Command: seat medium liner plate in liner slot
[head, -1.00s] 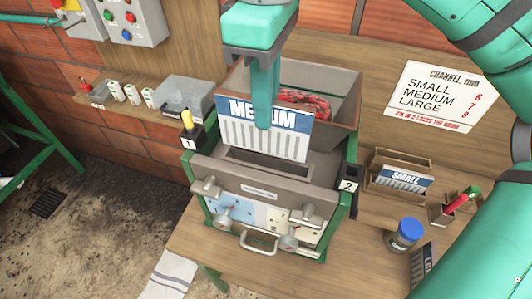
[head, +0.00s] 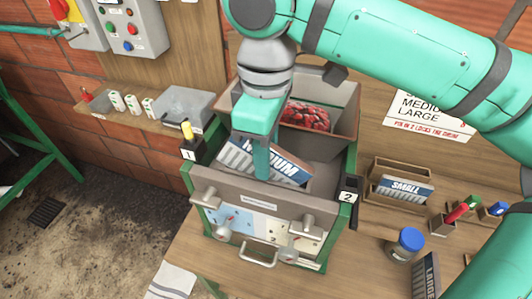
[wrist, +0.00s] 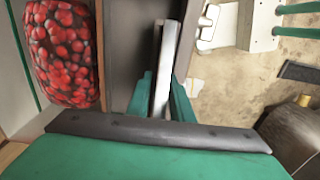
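The medium liner plate (head: 284,167) has a blue band lettered MEDIUM and pale ribs. My gripper (head: 262,168) is shut on it over the pulper (head: 245,200). In the wrist view the plate's thin pale edge (wrist: 164,65) stands between my teal fingers (wrist: 161,103). In the head view the plate is tilted, its right side lower, behind the pulper's front panel. Its lower edge and the liner slot are hidden, so I cannot tell whether the plate is inside the slot.
The hopper holds red cherries (head: 309,115). Posts marked 1 (head: 190,152) and 2 (head: 348,197) flank the pulper. The small plate (head: 405,188) sits in a wooden holder at right; the large plate (head: 427,275) and a blue-lidded jar (head: 407,245) are nearer.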

